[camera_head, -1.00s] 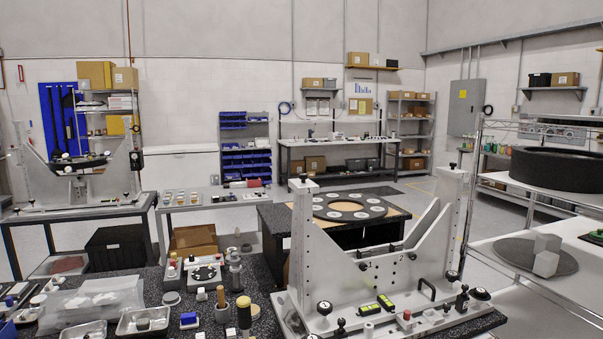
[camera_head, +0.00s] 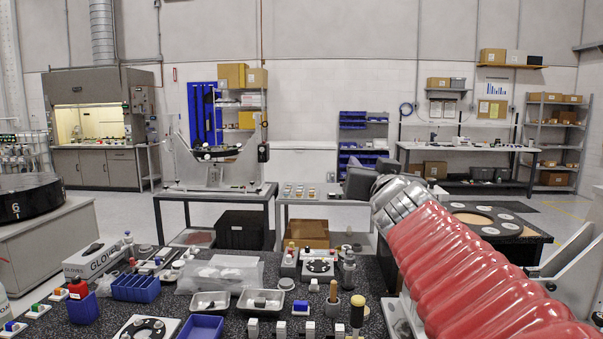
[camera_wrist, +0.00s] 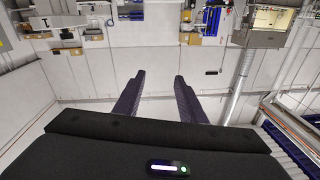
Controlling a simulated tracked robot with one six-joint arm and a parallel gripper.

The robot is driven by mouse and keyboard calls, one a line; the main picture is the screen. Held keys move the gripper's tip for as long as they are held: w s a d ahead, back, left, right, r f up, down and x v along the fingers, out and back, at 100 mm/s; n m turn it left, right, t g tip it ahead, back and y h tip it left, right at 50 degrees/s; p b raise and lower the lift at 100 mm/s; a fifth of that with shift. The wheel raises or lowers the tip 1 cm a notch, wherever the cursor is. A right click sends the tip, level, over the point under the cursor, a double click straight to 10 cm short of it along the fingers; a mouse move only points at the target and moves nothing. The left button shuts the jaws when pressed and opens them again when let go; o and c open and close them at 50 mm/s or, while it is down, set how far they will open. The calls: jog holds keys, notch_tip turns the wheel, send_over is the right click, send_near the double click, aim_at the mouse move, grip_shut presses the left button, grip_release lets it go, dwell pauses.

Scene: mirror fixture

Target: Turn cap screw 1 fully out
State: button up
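My gripper (camera_wrist: 160,82) is open in the wrist view, its two dark fingers apart with nothing between them. Beyond the fingers is the pale wall, and the room looks upside down. In the head view my red-sleeved arm crosses the right side, and its dark grey end is raised over the back of the bench. The light grey mirror fixture (camera_head: 576,268) is mostly hidden behind my arm; only parts of its right side and lower left edge show. I cannot make out cap screw 1 in either view now.
The dark speckled bench (camera_head: 245,327) holds blue bins (camera_head: 135,287), metal trays (camera_head: 261,301), a clear plastic bag (camera_head: 218,273) and several small tools. Another fixture (camera_head: 215,172) stands on a rear table. Open floor shows at left.

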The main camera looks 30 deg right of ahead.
jog(key=s+d+f+g+h, duration=0.1)
jog(key=s+d, duration=0.1)
jog(key=d, duration=0.3)
jog(key=s+d+f+g+h, duration=0.1)
jog(key=s+d+f, duration=0.1)
jog(key=d, duration=0.3)
jog(key=s+d+f+m+g+h, duration=0.1)
jog(key=s+d+f, duration=0.1)
jog(key=d, duration=0.3)
jog(key=shift+s+d+f, duration=0.15)
jog(key=shift+s+f, duration=0.1)
jog(key=shift+s, duration=0.2)
jog(key=shift+w, duration=0.1)
